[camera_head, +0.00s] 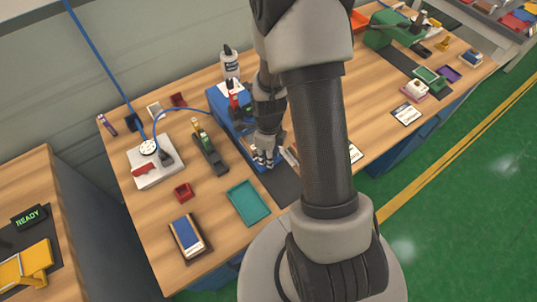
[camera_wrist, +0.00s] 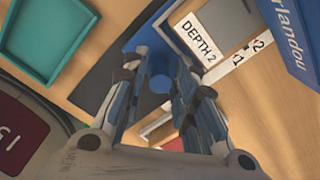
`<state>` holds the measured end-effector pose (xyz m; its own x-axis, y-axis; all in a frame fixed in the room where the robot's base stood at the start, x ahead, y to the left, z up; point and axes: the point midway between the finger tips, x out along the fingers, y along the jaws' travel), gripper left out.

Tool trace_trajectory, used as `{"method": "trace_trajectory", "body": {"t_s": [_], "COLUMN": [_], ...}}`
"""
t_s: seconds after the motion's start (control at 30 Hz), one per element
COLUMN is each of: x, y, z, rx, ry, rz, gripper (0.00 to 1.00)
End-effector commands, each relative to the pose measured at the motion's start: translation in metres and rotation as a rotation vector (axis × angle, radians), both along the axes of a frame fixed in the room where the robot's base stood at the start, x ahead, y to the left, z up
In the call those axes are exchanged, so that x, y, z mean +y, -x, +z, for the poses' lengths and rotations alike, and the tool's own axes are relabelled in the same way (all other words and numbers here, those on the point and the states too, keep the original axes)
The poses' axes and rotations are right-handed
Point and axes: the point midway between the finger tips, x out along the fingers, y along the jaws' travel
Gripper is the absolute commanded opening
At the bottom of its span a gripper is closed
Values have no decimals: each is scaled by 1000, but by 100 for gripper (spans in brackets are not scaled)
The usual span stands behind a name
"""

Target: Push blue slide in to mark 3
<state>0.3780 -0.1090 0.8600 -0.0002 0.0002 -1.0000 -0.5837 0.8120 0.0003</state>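The blue machine (camera_head: 217,99) stands on the wooden bench in the head view. Its blue lettered side (camera_wrist: 294,42) shows at the upper right in the wrist view. A blue round part (camera_wrist: 160,84), seemingly the slide's knob, shows between the fingers of my gripper (camera_wrist: 158,75). My gripper (camera_head: 265,160) points down at the low blue part in front of the machine. The fingers are apart, and I see no clear contact with the knob. A white "DEPTH 2" card (camera_wrist: 197,38) lies beside a scale strip (camera_wrist: 240,57) with marks 1 and 2. Mark 3 is not visible.
A teal tray (camera_head: 248,203) lies left of my gripper, on the bench. A dark green tool (camera_head: 209,153) and a grey box with a cable (camera_head: 155,169) stand farther left. A white bottle (camera_head: 230,64) stands behind the machine. My arm hides part of the bench.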

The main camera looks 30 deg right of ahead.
Motion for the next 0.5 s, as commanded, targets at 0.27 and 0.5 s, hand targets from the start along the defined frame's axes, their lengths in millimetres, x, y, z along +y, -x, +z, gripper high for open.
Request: {"method": "trace_trajectory", "body": {"t_s": [0.27,0.5], "x": [0,0], "y": [0,0], "z": [0,0], "rx": [0,-1], "ry": [0,1], "rz": [0,0], "gripper": [19,3]}}
